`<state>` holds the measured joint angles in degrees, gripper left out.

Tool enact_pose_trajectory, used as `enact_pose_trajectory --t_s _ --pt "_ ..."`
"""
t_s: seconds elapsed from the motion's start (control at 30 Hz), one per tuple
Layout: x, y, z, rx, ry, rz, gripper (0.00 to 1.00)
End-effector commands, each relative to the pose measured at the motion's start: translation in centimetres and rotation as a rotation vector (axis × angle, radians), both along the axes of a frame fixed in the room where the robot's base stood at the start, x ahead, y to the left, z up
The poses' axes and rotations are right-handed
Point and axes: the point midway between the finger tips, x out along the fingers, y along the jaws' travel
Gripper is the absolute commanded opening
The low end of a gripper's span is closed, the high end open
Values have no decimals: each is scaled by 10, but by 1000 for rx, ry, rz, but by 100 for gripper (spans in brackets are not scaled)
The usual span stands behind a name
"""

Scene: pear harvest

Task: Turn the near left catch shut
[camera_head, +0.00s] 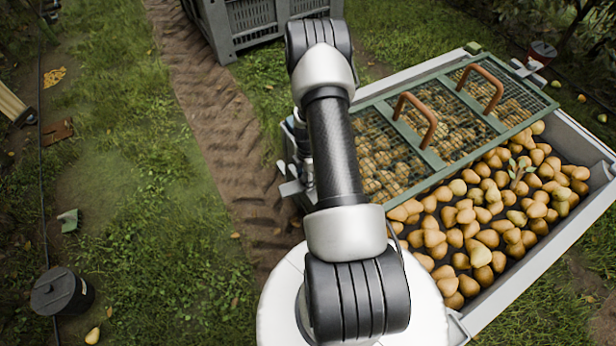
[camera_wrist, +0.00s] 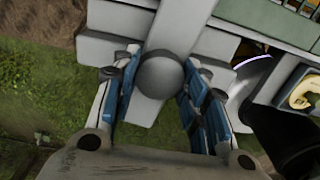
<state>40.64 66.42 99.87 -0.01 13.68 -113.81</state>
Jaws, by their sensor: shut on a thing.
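The near left catch shows in the wrist view as a round grey knob (camera_wrist: 160,73) on a pale grey bar, beside the bin's pale edge. My gripper (camera_wrist: 160,92) has its blue-padded fingers on both sides of the knob and is shut on it. In the head view my arm hides most of the gripper and the knob; only pale grey pieces (camera_head: 291,188) show at the bin's left corner. The green-framed mesh lid (camera_head: 437,160) with two brown handles lies over the far part of the pear bin (camera_head: 548,270). I cannot tell the catch's exact turn.
Many loose pears (camera_head: 480,235) fill the uncovered near part of the bin. A grey crate (camera_head: 250,20) stands behind, by a dirt track. A dark lidded bucket (camera_head: 62,292) stands at lower left. Another catch (camera_head: 530,67) shows at the far right corner. Grass at left is mostly clear.

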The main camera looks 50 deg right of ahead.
Motion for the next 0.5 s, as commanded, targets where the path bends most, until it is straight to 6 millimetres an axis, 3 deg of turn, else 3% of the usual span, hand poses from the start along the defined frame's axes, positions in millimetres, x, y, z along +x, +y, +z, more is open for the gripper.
enact_pose_trajectory --t_s 0.5 --pt "0 1 0 1 1 163 0"
